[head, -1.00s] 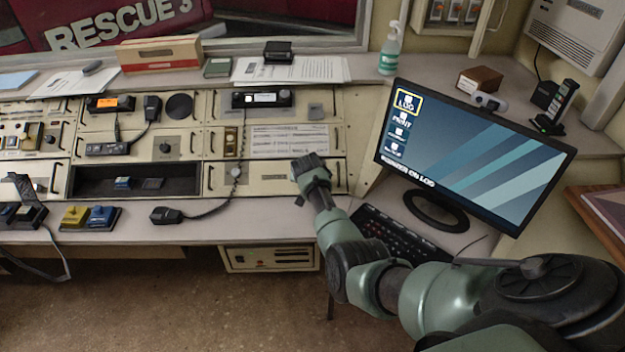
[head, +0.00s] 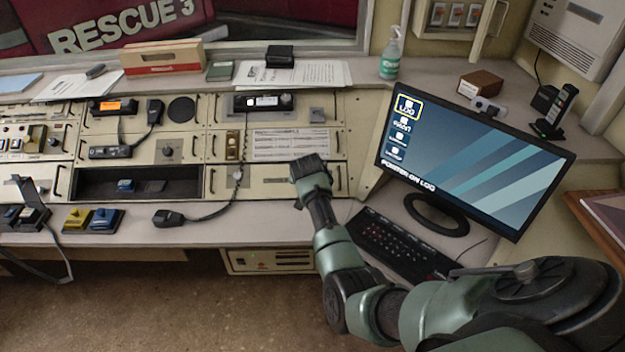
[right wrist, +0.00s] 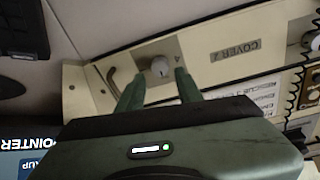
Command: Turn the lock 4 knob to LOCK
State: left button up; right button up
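In the right wrist view a round pale knob (right wrist: 160,67) sits on a small plate on the cream console panel, with what looks like a 4 beside it. I cannot read the knob's setting. My right gripper (right wrist: 157,84) is open, its two green fingers apart with the knob just beyond and between their tips. Whether they touch it I cannot tell. In the head view my right gripper (head: 308,167) is at the right end of the lower console panel and hides the knob. My left gripper is not in view.
A monitor (head: 470,150) and a black keyboard (head: 400,245) stand to the right of my right arm. A corded handset (head: 168,218) lies on the desk ledge to the left. Yellow and blue blocks (head: 92,219) sit further left.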

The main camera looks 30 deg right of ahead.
jog(key=shift+v, duration=1.25)
jog(key=shift+s, duration=0.1)
jog(key=shift+n, duration=0.9)
jog(key=s+f, duration=0.1)
jog(key=s, duration=0.1)
jog(key=s+f, duration=0.1)
jog(key=s, duration=0.2)
jog(key=s+a+f, duration=0.1)
jog(key=s, duration=0.1)
jog(key=shift+s, duration=0.35)
jog(key=s+a+r+n+g+y, duration=0.1)
jog(key=s+a+n+y, duration=0.15)
jog(key=s+a, duration=0.55)
jog(key=s+a+n+g+y, duration=0.1)
jog(key=s+a+n, duration=0.3)
jog(key=s, duration=0.9)
jog(key=s+a+r+n+g+y, duration=0.1)
jog(key=s+a+n+y, duration=0.1)
jog(key=s+a, duration=0.65)
notch_tip(320, 180, down, 24)
jog(key=s+d, duration=0.1)
jog(key=s, duration=0.1)
jog(key=s+d+f+g, duration=0.2)
jog(key=s+d+f, duration=0.1)
jog(key=s+f, duration=1.4)
jog(key=shift+s+d+f+n+h, duration=0.25)
jog(key=shift+s+f+n+h, duration=0.1)
jog(key=shift+f, duration=0.35)
